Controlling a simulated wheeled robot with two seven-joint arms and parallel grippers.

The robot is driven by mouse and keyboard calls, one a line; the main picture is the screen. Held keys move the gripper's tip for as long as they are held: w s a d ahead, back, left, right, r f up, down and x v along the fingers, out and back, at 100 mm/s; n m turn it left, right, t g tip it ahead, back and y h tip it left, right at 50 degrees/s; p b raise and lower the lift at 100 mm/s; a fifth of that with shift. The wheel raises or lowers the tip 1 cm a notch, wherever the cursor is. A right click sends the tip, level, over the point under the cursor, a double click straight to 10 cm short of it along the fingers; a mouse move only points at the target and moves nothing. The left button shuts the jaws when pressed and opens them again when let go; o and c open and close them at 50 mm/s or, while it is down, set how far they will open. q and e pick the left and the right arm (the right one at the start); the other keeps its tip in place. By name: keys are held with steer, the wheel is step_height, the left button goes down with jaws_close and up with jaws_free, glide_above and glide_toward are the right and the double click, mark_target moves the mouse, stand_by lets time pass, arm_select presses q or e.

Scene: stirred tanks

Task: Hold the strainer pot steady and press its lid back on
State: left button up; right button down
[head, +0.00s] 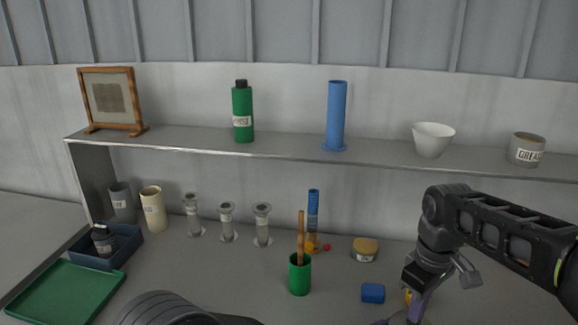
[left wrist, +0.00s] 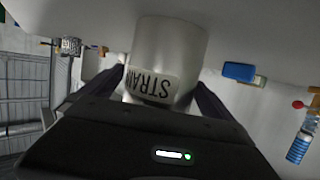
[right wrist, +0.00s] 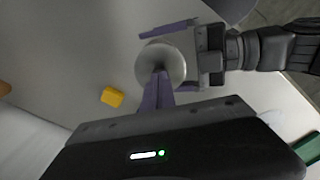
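The strainer pot (left wrist: 168,50) is a pale grey cylinder with a label reading "STRAIN", upside down in the left wrist view. My left gripper (left wrist: 164,88) has its purple fingers on both sides of the pot and appears shut on it. In the right wrist view a round grey lid (right wrist: 176,55) shows from above, with the left gripper's fingers beside it. My right gripper (right wrist: 159,76) has its fingers together at the lid's centre, seemingly shut on its knob. The seam between lid and pot is hidden. The head view shows only part of my right gripper (head: 410,312); the pot is out of view there.
A yellow block (right wrist: 112,97) lies near the pot. A blue block (head: 373,293), a round wooden-lidded jar (head: 365,252) and a green cup (head: 300,275) with a stick stand farther back. A shelf (head: 290,149) spans the back. A green tray (head: 65,292) lies at left.

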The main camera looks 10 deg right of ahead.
arm_select(q)
steer(key=shift+a, duration=0.15)
steer(key=w+v, duration=0.1)
steer(key=v, duration=1)
steer(key=shift+a, duration=0.65)
steer(key=shift+r, duration=0.1)
